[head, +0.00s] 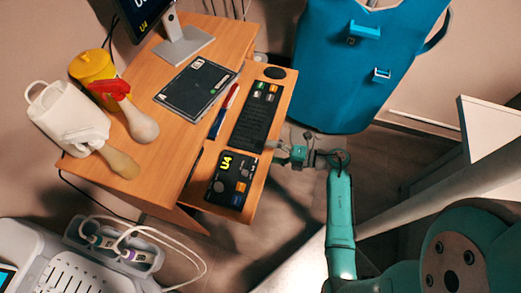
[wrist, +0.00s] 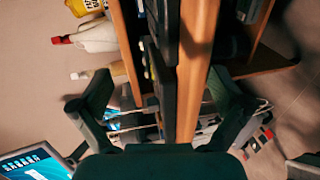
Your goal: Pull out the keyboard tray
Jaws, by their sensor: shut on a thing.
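The keyboard tray (head: 208,160) is a wooden board sticking out from under the right side of the wooden desk (head: 228,38) in the head view. A black keyboard (head: 257,115) and a black control panel with a yellow U4 label (head: 232,178) lie on it. My gripper (head: 281,148) is at the tray's outer edge, near its middle. In the wrist view the fingers of my gripper (wrist: 160,95) stand on either side of the tray edge (wrist: 197,70), shut on it. The exact contact is partly hidden.
A blue apron-like garment (head: 345,75) hangs behind the tray. A monitor stand (head: 184,45), a dark pad (head: 197,85) and several bottles and a white jug (head: 65,118) stand on the desk. A white machine (head: 60,262) is at lower left.

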